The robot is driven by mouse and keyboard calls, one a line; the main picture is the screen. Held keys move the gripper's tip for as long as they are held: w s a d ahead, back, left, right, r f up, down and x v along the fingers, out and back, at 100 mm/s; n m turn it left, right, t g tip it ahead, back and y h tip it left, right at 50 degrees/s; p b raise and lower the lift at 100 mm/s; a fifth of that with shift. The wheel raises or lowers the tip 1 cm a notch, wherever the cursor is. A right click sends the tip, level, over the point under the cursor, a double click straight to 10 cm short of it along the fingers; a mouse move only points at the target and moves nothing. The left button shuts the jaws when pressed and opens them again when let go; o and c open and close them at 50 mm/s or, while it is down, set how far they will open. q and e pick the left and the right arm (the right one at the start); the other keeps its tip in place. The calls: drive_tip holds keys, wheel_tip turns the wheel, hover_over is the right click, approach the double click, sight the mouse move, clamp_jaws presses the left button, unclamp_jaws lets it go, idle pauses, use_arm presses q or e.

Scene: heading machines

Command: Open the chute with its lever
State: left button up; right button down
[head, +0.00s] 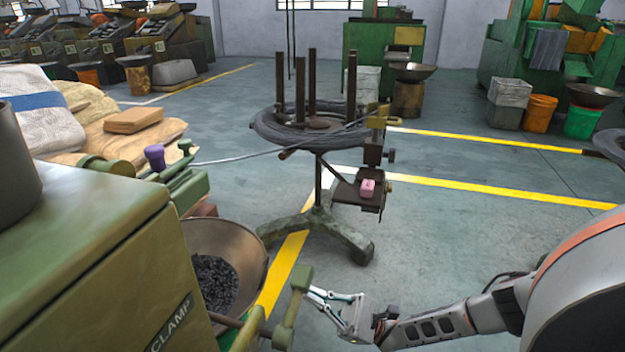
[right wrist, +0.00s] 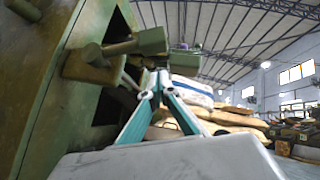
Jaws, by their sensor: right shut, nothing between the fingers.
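The green machine (head: 90,250), marked CLAMP, fills the left of the head view. A green lever (head: 292,308) with blocky ends sticks out on a rod from its front, below the bowl. In the right wrist view a green block-ended handle (right wrist: 150,41) stands out from the machine's face, just beyond my fingertips. My right gripper (head: 312,293) is shut and empty, its tips just right of the lever. It also shows in the right wrist view (right wrist: 160,78). I cannot tell whether it touches the lever. I cannot make out the chute. My left gripper is not in view.
A brown bowl (head: 252,252) of dark small pieces sits at the machine's front. A wire coil stand (head: 318,190) with a pink block (head: 367,187) on its shelf stands ahead. Sacks (head: 40,125) lie at left.

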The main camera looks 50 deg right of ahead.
drive_tip(key=r, duration=0.2)
drive_tip(key=a+r, duration=0.1)
drive_tip(key=shift+s+r, duration=0.3)
drive_tip(key=shift+s, duration=0.05)
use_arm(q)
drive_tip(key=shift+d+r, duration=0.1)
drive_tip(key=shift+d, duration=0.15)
use_arm(e)
drive_tip(key=shift+a+r+g, duration=0.15)
drive_tip(key=shift+g, duration=0.15)
